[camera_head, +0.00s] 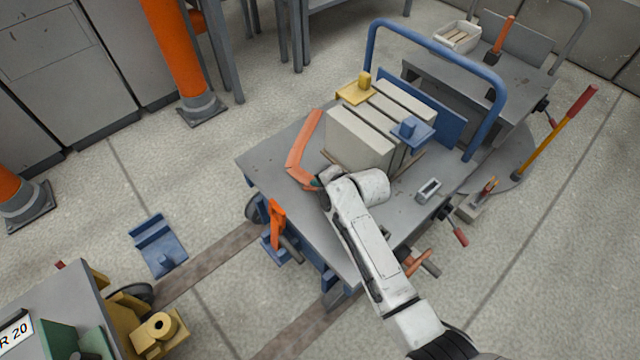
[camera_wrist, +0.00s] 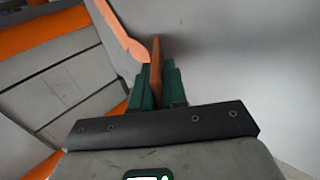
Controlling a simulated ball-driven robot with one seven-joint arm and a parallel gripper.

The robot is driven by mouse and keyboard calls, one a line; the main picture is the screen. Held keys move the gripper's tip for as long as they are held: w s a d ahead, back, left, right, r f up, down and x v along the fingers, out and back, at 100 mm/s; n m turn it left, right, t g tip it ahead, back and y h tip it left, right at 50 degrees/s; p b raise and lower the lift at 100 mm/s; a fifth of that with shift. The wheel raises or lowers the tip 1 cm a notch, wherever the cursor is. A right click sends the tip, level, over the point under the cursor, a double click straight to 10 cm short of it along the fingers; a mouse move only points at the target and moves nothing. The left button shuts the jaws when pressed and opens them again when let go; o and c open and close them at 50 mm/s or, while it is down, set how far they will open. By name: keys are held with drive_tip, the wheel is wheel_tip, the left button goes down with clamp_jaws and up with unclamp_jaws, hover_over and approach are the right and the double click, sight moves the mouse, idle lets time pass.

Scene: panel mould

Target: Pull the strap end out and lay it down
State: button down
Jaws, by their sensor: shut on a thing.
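The orange strap (camera_head: 296,155) lies bent beside the left end of the pale panels (camera_head: 358,138) on the grey cart top (camera_head: 262,163). Its near end runs to my gripper (camera_head: 319,182), low over the cart top. In the wrist view, the green fingers of my gripper (camera_wrist: 157,88) are shut on the strap end (camera_wrist: 155,66), which stands on edge between them. More orange strap (camera_wrist: 118,32) curves away at the upper left. My wrist partly hides the grip in the head view.
A yellow clamp (camera_head: 357,92) and a blue clamp (camera_head: 409,129) sit on the panels. A blue tube frame (camera_head: 440,48) rises behind them. A small metal block (camera_head: 428,190) lies at the right. The cart top's left corner is bare.

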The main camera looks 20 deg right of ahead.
drive_tip(key=c, duration=1.1)
unclamp_jaws()
drive_tip(key=shift+s, duration=0.1)
drive_tip(key=p+v, duration=0.4)
drive_tip(key=v, duration=0.6)
drive_tip(key=shift+s+r, duration=0.2)
drive_tip(key=shift+r, duration=0.05)
drive_tip(key=shift+s+d, duration=0.1)
drive_tip(key=s+d+r+m+g+h+p, duration=0.15)
drive_tip(key=s+m+g, duration=0.25)
drive_tip(key=s+m, duration=0.9)
drive_tip(key=s+d+r+m+g+h, duration=0.1)
drive_tip(key=s+d+m+g+h, duration=0.15)
drive_tip(key=s+m, duration=1.05)
drive_tip(key=s+r+n+p, duration=0.1)
drive_tip(key=r+n+p, duration=0.1)
drive_tip(key=r+p, duration=0.9)
drive_tip(key=s+r+n+y+p, duration=0.1)
drive_tip(key=s+r+n+p, duration=0.1)
drive_tip(key=r+p, duration=1)
drive_tip(key=shift+s+d+g, duration=0.35)
drive_tip(key=shift+d+g, duration=0.1)
drive_tip(key=shift+d, duration=0.05)
